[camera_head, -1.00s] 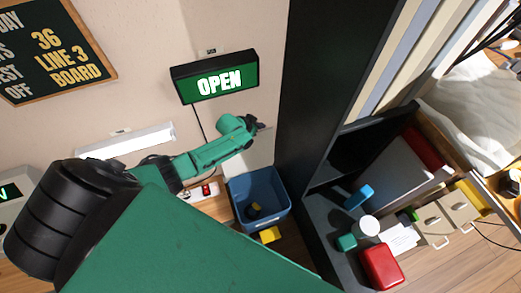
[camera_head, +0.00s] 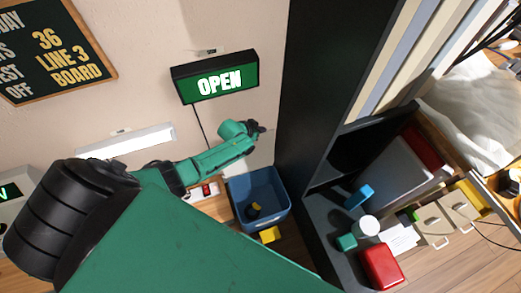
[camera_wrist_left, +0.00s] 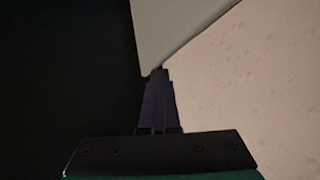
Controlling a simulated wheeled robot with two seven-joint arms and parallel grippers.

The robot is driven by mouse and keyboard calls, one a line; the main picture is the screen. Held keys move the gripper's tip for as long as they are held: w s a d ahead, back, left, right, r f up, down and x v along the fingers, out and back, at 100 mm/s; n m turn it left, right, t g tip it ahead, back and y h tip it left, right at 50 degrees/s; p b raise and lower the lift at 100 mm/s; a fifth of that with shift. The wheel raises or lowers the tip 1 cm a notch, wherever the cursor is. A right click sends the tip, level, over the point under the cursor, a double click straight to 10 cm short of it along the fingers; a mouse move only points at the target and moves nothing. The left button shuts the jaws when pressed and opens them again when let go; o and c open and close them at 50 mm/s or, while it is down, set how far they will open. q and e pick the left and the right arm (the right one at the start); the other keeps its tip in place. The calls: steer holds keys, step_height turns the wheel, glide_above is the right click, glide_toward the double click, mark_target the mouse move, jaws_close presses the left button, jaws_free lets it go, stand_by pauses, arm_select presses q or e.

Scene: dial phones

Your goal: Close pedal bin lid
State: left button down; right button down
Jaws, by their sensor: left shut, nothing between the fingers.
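The blue pedal bin (camera_head: 262,208) stands on the floor against the wall, with its top open and a dark and yellow item (camera_head: 254,210) inside. A pale grey panel, seemingly its raised lid (camera_head: 263,152), stands upright at the bin's back. My left gripper (camera_head: 261,127) is shut and empty at the upper edge of this panel. In the left wrist view its closed fingers (camera_wrist_left: 158,74) reach the lower corner of a pale panel, seemingly the lid (camera_wrist_left: 175,28); I cannot tell whether they touch. My right gripper is not in view.
A tall dark cabinet side (camera_head: 318,90) rises close to the right of the bin and gripper. A power strip (camera_head: 206,190) lies left of the bin. A yellow block (camera_head: 270,234) lies in front of it. A lit OPEN sign (camera_head: 217,80) hangs above.

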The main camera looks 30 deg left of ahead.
arm_select(q)
steer(key=shift+s+d+f+p, duration=0.6)
steer(key=shift+s+d+p, duration=1.25)
steer(key=shift+s+d, duration=1.1)
step_height(320, 180, up, 7)
steer(key=p, duration=0.7)
steer(key=shift+d+p, duration=0.4)
steer(key=shift+d, duration=0.05)
steer(key=shift+s, duration=0.1)
